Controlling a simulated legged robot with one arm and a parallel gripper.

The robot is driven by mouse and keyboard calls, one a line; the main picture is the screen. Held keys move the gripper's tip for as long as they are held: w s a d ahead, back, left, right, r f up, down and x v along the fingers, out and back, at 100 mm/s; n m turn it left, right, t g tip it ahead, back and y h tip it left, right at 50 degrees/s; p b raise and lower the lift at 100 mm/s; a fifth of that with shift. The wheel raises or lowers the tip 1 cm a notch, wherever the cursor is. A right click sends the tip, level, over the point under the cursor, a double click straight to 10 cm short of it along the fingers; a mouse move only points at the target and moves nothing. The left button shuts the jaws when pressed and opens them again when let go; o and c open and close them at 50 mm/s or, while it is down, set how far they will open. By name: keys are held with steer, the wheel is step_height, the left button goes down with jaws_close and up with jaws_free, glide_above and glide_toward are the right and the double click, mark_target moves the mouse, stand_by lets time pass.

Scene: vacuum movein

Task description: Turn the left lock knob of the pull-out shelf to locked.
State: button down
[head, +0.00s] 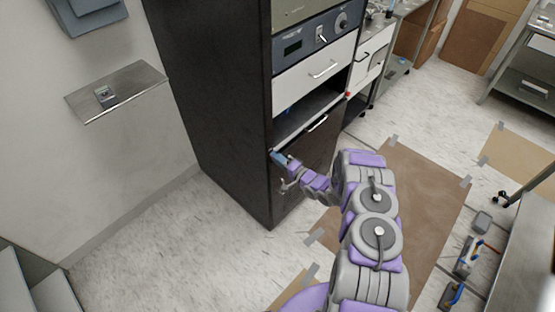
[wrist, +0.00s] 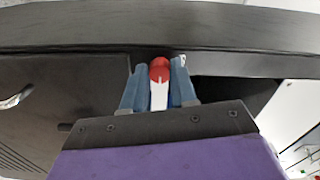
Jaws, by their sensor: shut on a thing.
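My gripper (head: 280,158) is at the left front edge of the black cabinet (head: 222,120), beside the open shelf bay. In the wrist view, its blue fingers (wrist: 160,92) are shut on the left lock knob (wrist: 159,70), a small knob with a red round top and a white pointer-like part towards me. The knob sits at the front edge of the pull-out shelf (head: 308,117). In the head view the knob is hidden by my gripper. I cannot read a lock mark beside it.
A red knob (head: 348,94) shows at the shelf's right end. Above are a white drawer (head: 315,75) with a handle and a control panel (head: 317,37). A wall shelf (head: 125,86) is at left. Brown mats cover the floor at right, with tools beyond.

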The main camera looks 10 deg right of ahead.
steer(key=shift+d, duration=0.2)
stand_by(0.3)
steer(key=c, duration=0.9)
jaws_free()
steer(key=shift+w+f, duration=0.1)
steer(key=shift+s, duration=0.2)
steer(key=p+v, duration=0.2)
steer(key=v, duration=1.5)
steer(key=shift+d, duration=0.2)
steer(key=shift+w, duration=0.1)
